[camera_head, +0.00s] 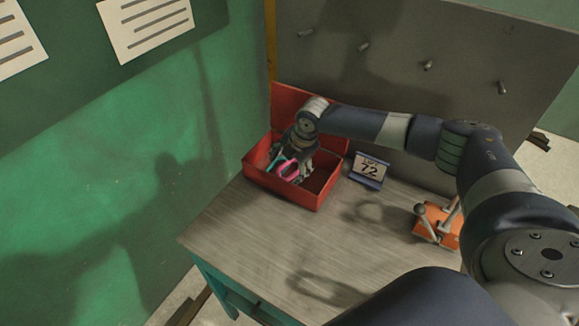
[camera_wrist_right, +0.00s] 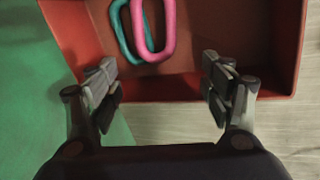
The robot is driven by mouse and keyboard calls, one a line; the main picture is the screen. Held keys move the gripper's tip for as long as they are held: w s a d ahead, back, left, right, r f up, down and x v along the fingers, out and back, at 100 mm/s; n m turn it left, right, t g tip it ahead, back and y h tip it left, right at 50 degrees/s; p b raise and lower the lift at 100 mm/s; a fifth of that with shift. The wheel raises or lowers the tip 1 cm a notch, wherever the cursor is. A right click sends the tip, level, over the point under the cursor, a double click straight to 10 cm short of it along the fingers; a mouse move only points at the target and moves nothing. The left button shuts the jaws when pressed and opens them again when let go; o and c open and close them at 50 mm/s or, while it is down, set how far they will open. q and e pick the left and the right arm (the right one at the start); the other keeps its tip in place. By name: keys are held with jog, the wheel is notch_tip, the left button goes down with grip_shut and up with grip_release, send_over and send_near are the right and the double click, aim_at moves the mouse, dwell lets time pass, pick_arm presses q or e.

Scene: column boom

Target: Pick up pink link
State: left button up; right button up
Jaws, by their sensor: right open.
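The pink link (camera_head: 287,168) is an oblong ring in the red bin (camera_head: 310,198) on the table. A teal link (camera_head: 275,160) lies beside it and partly behind it. In the right wrist view the pink link (camera_wrist_right: 168,35) is at the top centre, overlapping the teal link (camera_wrist_right: 121,30). My right gripper (camera_head: 295,168) reaches down into the bin at the links. In the wrist view its fingers (camera_wrist_right: 160,82) are spread wide, with the lower end of the pink link near the gap between them. Nothing is gripped. My left gripper is not in view.
The bin's walls (camera_wrist_right: 290,50) rise around the links. A sign reading 72 (camera_head: 370,169) stands right of the bin. An orange object with grey rods (camera_head: 436,226) is farther right. A pegboard wall (camera_head: 400,60) stands behind; the table's front (camera_head: 260,240) is bare.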

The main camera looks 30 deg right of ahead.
aim_at(282, 175)
jog(key=shift+w+f, duration=0.25)
jog(key=shift+f, duration=0.25)
jog(key=shift+w+f, duration=0.15)
jog(key=shift+f, duration=0.15)
jog(key=shift+w+f, duration=0.2)
jog(key=shift+p+x, duration=0.95)
jog(key=shift+x, duration=0.6)
jog(key=shift+w+a+f, duration=0.15)
jog(key=shift+w+f, duration=0.1)
jog(key=shift+f, duration=0.5)
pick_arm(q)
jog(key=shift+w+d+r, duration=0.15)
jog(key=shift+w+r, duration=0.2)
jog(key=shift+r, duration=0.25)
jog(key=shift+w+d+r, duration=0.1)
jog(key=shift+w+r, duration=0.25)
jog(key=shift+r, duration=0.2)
pick_arm(e)
jog(key=c, duration=1.4)
pick_arm(q)
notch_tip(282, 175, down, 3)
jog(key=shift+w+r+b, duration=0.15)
jog(key=shift+b, duration=1.1)
pick_arm(e)
notch_tip(282, 175, up, 10)
jog(key=shift+r, duration=0.1)
